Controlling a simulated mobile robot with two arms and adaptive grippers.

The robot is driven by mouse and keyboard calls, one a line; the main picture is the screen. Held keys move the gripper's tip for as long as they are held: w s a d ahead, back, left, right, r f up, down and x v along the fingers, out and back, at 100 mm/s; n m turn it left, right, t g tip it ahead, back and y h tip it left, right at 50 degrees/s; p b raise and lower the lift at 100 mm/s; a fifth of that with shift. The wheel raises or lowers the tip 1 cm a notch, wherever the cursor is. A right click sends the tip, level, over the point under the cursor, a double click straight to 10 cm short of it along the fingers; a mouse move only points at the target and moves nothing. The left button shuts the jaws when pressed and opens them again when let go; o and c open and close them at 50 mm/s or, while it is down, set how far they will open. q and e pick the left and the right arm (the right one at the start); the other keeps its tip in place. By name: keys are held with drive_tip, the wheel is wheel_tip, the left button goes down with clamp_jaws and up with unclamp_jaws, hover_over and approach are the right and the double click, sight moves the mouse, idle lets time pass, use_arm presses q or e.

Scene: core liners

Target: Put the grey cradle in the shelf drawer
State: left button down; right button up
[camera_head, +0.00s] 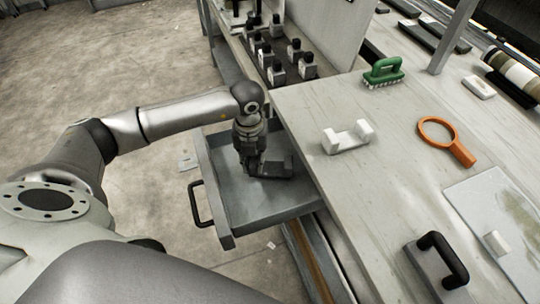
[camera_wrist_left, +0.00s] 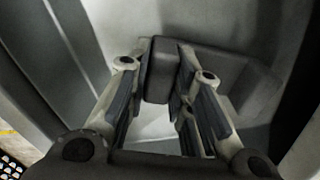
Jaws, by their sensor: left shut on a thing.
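The dark grey cradle (camera_head: 281,168) is inside the open grey shelf drawer (camera_head: 285,203), toward its far right part. My left gripper (camera_head: 252,171) reaches down into the drawer and is shut on one upright end of the cradle. In the left wrist view, that end of the cradle (camera_wrist_left: 161,72) stands between the two fingers, and its body extends to the right. The drawer's pale floor shows below it. I cannot tell whether the cradle touches the floor. My right gripper is out of view.
The bench top (camera_head: 350,205) overhangs the drawer's right side. On it are a white cradle (camera_head: 347,138), a green brush (camera_head: 383,72), an orange magnifier-shaped tool (camera_head: 447,141) and a black-handled block (camera_head: 437,262). Several dark-capped bottles (camera_head: 277,72) stand behind. The drawer's black handle (camera_head: 200,205) faces left.

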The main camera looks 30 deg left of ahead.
sight(270, 162)
use_arm(q)
drive_tip(key=shift+w+d, duration=0.5)
drive_tip(key=shift+w, duration=0.1)
drive_tip(key=shift+w+d+r+p, duration=0.1)
drive_tip(key=shift+w+d+p, duration=0.3)
drive_tip(key=shift+w+d, duration=0.7)
drive_tip(key=shift+w+d+f, duration=0.1)
drive_tip(key=shift+w+f, duration=0.1)
drive_tip(key=shift+f, duration=0.45)
drive_tip(key=shift+f, duration=0.2)
drive_tip(key=c, duration=1.3)
unclamp_jaws()
